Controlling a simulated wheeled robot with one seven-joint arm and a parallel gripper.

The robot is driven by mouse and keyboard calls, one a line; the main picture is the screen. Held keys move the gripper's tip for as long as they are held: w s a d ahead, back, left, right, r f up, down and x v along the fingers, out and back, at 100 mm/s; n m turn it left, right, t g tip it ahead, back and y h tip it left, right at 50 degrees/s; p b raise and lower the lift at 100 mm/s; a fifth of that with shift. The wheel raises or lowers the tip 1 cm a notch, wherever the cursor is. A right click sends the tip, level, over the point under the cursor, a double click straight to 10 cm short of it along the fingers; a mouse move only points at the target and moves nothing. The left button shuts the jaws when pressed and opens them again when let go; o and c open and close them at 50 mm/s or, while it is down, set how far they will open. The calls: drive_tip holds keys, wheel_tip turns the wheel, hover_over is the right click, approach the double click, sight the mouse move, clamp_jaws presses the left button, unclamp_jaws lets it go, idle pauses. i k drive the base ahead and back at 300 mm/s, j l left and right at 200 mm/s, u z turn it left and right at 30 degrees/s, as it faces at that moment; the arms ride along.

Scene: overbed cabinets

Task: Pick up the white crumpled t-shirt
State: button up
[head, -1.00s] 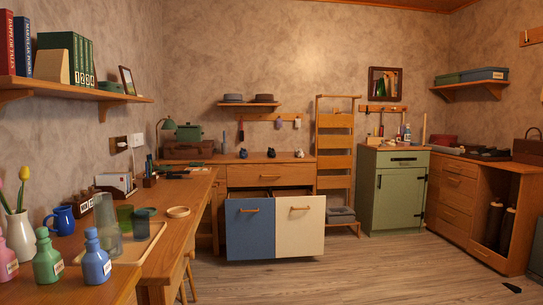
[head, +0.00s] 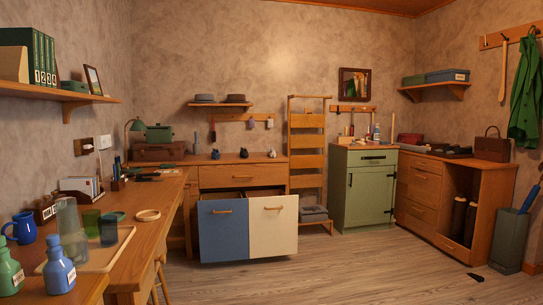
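I cannot make out a white crumpled t-shirt in the head view. A small white and dark item (head: 272,154) stands on the wooden cabinet top at the back; it is too small to identify. Below it, a blue front (head: 223,232) and a cream front (head: 273,228) are tilted out at the top, leaving a dark gap; what lies inside is hidden. Folded grey cloth (head: 313,213) lies on the bottom shelf of the ladder rack (head: 307,150). My gripper is not in view.
A long wooden desk (head: 150,215) with bottles and glasses runs along the left. A green cabinet (head: 363,190) and a wooden cabinet (head: 420,195) stand at the back right. A grey bin (head: 509,240) is at the right. The floor (head: 370,270) in the middle is mostly clear.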

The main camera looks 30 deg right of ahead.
sight(272, 152)
drive_tip(key=i+l+z, duration=0.65)
drive_tip(key=i+z, duration=0.35)
drive_tip(key=i, duration=0.15)
drive_tip(key=i+z, duration=0.25)
drive_tip(key=i, duration=1.95)
